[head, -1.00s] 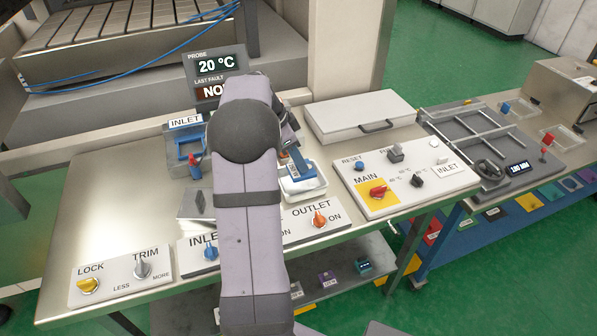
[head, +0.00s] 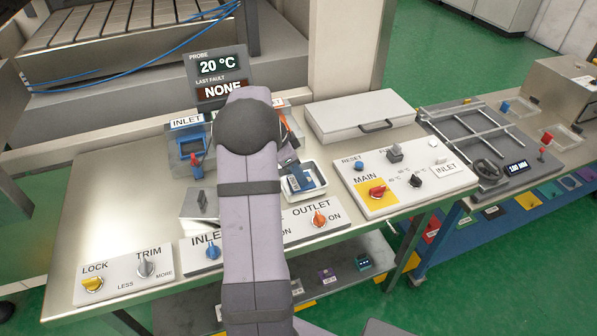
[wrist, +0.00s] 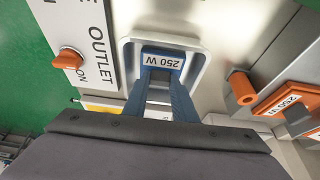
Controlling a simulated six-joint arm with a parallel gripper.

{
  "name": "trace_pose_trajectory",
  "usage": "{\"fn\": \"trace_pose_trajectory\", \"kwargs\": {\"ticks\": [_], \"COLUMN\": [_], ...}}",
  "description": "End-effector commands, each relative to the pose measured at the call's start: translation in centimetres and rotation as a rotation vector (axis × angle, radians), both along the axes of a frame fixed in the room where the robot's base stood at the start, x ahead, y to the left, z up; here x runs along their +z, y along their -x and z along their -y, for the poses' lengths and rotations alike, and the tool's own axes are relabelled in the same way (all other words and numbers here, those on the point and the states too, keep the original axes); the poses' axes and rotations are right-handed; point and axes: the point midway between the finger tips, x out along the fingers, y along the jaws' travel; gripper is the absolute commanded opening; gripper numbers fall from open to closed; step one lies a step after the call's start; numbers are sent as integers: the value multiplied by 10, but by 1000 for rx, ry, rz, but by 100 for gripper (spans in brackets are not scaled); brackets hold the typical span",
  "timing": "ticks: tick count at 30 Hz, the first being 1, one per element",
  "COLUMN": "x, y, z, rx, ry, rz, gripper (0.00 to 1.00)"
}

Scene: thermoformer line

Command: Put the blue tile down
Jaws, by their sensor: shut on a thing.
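The blue tile (wrist: 162,58), with a white "250 W" label, is between the fingers of my gripper (wrist: 161,82) in the wrist view. My gripper is shut on it. The tile is over or inside a white tray (wrist: 204,62); I cannot tell whether it touches the tray floor. In the head view the white tray (head: 321,187) stands right of my arm, with the blue tile (head: 303,179) within its outline. My arm partly hides that area.
The OUTLET panel with an orange knob (head: 319,217) lies close in front of the tray. An orange fixture (wrist: 285,99) with a "250 W" piece is beside it. A blue INLET fixture (head: 187,147) stands left of my arm. The MAIN panel (head: 405,185) lies right.

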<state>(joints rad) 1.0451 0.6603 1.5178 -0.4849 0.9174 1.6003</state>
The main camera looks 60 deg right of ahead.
Motion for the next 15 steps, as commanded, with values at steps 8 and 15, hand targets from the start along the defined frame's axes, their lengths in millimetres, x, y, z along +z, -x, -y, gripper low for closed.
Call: {"fn": "trace_pose_trajectory", "kwargs": {"ticks": [8,15], "x": [-2,-2], "y": [0,0], "z": [0,0], "rx": [0,0], "ry": [0,0], "rz": [0,0], "gripper": [43,43]}}
